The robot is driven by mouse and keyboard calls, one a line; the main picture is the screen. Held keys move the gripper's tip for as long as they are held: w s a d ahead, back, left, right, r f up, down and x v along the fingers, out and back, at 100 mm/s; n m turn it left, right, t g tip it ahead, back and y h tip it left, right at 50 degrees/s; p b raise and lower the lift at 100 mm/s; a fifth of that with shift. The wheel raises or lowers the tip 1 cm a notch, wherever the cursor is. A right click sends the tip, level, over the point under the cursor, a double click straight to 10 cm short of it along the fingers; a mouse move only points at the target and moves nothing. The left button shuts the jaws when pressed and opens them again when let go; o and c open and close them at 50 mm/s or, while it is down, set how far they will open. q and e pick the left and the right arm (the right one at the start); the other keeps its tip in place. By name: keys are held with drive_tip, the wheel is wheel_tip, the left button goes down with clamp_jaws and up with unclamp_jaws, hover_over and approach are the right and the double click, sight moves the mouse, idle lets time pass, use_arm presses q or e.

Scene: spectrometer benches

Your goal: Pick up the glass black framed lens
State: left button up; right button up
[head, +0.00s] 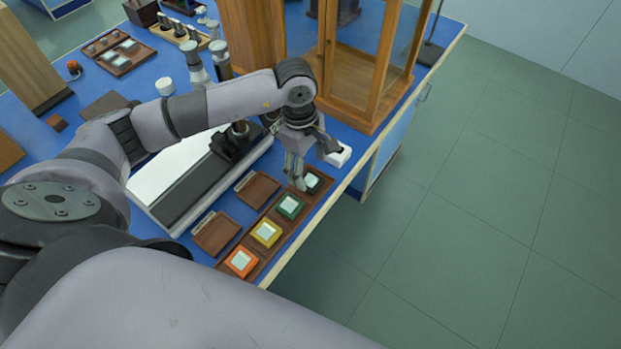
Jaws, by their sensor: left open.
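The black framed lens (312,181) lies at the far end of a long wooden tray (274,243) on the blue bench. It has a dark square frame around a pale glass pane. My left gripper (313,168) is open just above the black framed lens, pointing down. One finger overlaps the lens's left edge in the view, and I cannot tell whether it touches. Nothing shows between the fingers. My right gripper is not in view.
Green (289,206), yellow (266,232) and orange (241,262) framed lenses line the same tray. A tall wood-and-glass cabinet (362,60) stands beyond. The bench edge runs along the right.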

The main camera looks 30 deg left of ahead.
sight(310, 180)
use_arm(q)
drive_tip(key=shift+d+f+p, duration=0.2)
drive_tip(key=shift+f+p, duration=0.25)
drive_tip(key=shift+f, duration=1.5)
drive_tip(key=shift+c, duration=0.5)
drive_tip(key=c, duration=1.1)
drive_tip(key=shift+r, duration=0.1)
